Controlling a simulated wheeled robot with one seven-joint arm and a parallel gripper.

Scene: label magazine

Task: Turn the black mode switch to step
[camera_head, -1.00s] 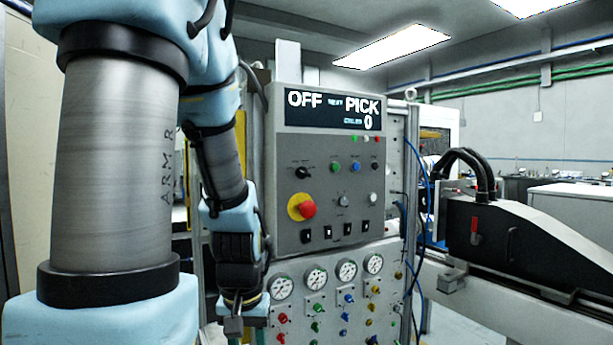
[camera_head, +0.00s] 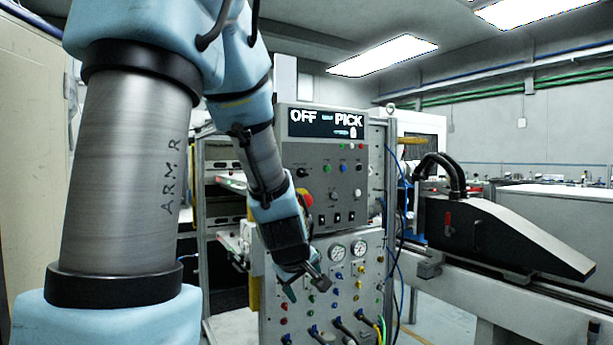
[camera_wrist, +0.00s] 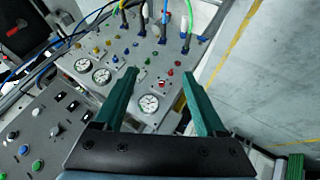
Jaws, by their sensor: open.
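The black mode switch (camera_head: 304,173), a small rotary knob, sits at the upper left of the grey control panel (camera_head: 332,212) in the head view. The display (camera_head: 326,124) above it reads OFF and PICK. The knob's exact pointing is too small to tell. My gripper (camera_head: 306,286) is below the switch, in front of the gauge panel, apart from the switch. In the wrist view its two green fingers (camera_wrist: 158,78) are spread with nothing between them. I cannot make out the mode switch in the wrist view.
Gauges (camera_head: 337,252), coloured valves and plugged hoses (camera_head: 346,330) lie below. A black machine cover (camera_head: 500,235) stands to the right. Open floor (camera_wrist: 255,70) shows beside the panel.

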